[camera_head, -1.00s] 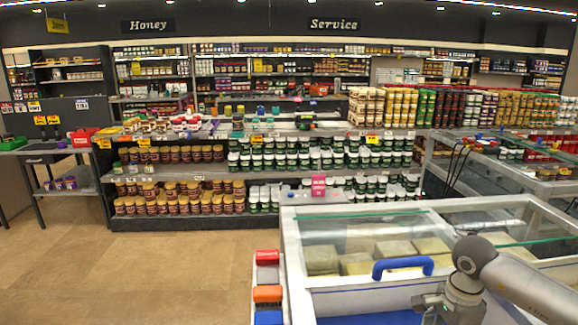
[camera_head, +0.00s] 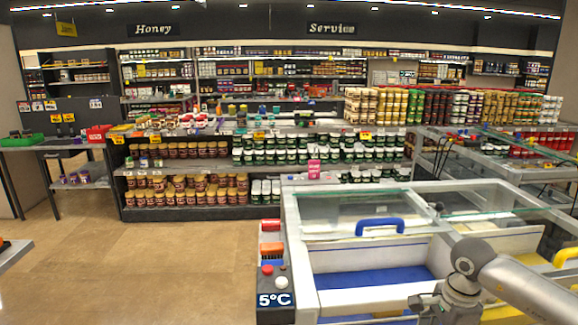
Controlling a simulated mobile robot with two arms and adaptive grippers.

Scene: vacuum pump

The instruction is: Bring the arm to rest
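My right arm (camera_head: 500,278) comes in from the lower right, grey and bent at a rounded joint. Its gripper (camera_head: 432,303) hangs at the bottom over the near part of the glass-topped chest freezer (camera_head: 335,262). The fingers are small and partly cut off by the picture's bottom edge, so their opening is unclear. I see nothing clearly held in it. My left gripper is not in view.
The freezer has a blue handle (camera_head: 380,226), a yellow handle (camera_head: 565,256) and a control panel (camera_head: 273,285) reading 5°C. Shelves of jars (camera_head: 190,190) stand behind it. The brown floor (camera_head: 160,260) at left is open. A side table (camera_head: 50,142) stands far left.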

